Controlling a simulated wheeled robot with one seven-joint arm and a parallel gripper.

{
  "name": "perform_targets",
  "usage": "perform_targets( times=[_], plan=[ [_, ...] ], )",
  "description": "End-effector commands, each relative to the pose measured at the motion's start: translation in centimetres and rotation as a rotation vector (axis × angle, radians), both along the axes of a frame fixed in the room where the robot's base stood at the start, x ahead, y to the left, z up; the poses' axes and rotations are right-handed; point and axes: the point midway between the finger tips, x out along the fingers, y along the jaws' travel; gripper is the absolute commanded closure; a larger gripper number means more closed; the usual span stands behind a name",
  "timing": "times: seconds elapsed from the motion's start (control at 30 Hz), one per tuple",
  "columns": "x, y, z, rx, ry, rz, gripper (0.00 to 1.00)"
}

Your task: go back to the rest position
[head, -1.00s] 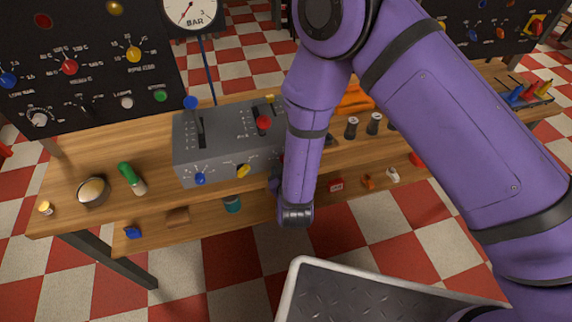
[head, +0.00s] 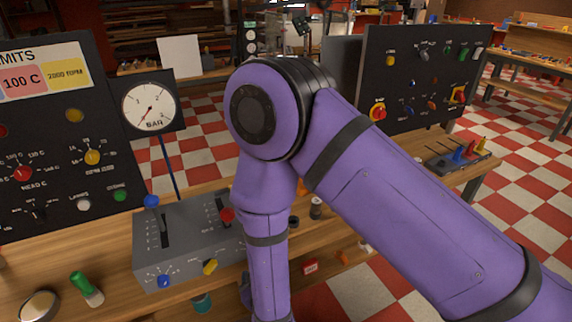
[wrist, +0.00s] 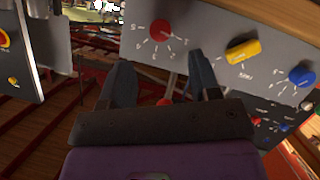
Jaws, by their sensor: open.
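In the wrist view my gripper (wrist: 160,88) shows two dark fingers spread apart with nothing held between them. The grey control box face (wrist: 205,35) lies just beyond the fingertips, with a red knob (wrist: 162,30), a yellow knob (wrist: 243,51) and a blue knob (wrist: 301,76). I cannot tell whether a finger touches it. In the head view my purple arm crosses the middle and right and its end runs off the bottom edge, so the gripper is hidden there.
The grey lever box (head: 180,235) stands on the wooden bench (head: 60,250) beside my forearm. A pressure gauge (head: 150,107) and black panels (head: 415,85) stand behind. A green-capped bottle (head: 86,288) and a round tin (head: 40,307) lie at the front left. Checkered floor is open at right.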

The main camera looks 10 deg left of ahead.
Motion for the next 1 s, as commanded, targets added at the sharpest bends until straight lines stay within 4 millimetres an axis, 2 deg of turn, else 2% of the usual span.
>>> perform_targets(
  times=[0.17,0.27,0.47,0.7,1.0],
  plan=[
    [1.3,-0.1,1.4,0.021,0.024,-0.012,0.43],
    [3.1,-0.2,3.6,0.054,0.067,-0.028,0.43],
    [7.1,-1.7,9.2,0.124,0.176,-0.058,0.43],
    [10.4,-5.0,16.2,0.19,0.293,-0.089,0.43],
    [12.1,-11.2,24.6,0.237,0.414,-0.131,0.43]
  ],
)
